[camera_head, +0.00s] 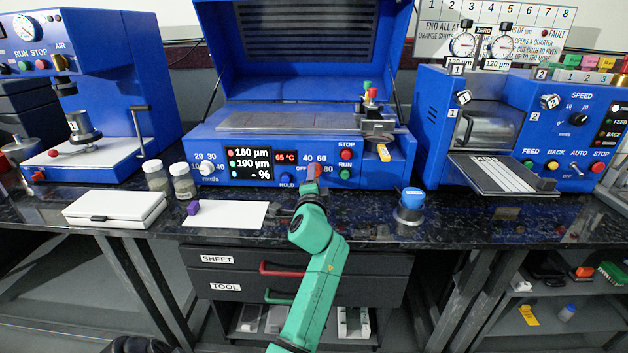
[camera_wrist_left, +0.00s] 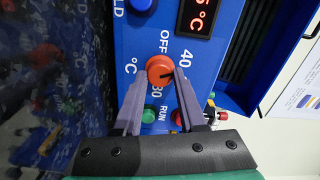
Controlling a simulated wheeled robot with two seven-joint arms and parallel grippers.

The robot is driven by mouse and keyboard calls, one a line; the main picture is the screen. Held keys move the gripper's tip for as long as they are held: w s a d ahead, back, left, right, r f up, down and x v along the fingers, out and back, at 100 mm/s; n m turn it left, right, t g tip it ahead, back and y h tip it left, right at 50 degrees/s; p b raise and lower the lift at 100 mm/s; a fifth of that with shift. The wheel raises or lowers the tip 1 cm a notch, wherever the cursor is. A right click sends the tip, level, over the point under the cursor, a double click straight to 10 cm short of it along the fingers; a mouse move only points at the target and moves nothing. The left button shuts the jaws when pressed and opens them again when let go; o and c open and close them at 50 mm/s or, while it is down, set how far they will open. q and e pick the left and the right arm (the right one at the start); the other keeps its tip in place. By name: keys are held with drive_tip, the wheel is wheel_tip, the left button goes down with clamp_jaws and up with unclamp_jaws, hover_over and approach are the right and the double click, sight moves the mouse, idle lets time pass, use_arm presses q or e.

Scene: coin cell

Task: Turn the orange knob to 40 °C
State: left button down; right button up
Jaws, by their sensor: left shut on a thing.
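The orange knob (camera_wrist_left: 160,69) sits on the blue front panel of the middle machine, with OFF, 40, 80 and °C printed around it. A dark pointer mark on it faces right in the wrist view, toward a part of the scale behind a finger. My left gripper (camera_wrist_left: 159,84) has its two grey fingers on either side of the knob and is shut on it. In the head view my left gripper (camera_head: 312,181) covers most of the knob. The red display (camera_head: 286,157) beside it reads 65 °C. My right gripper is not in view.
A blue HOLD button (camera_head: 287,180) lies close left of the knob, and the green RUN button (camera_head: 345,174) close right. A white sheet (camera_head: 240,214) and a blue-topped object (camera_head: 412,199) rest on the dark counter (camera_head: 360,228). The machine's lid (camera_head: 305,50) is open.

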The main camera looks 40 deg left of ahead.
use_arm(q)
drive_tip(key=shift+f+n, duration=0.2)
drive_tip(key=shift+n, duration=0.4)
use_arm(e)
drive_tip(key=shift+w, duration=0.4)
use_arm(q)
drive_tip(key=c, duration=0.5)
unclamp_jaws()
drive_tip(key=shift+o, duration=0.2)
drive_tip(key=shift+r, duration=0.1)
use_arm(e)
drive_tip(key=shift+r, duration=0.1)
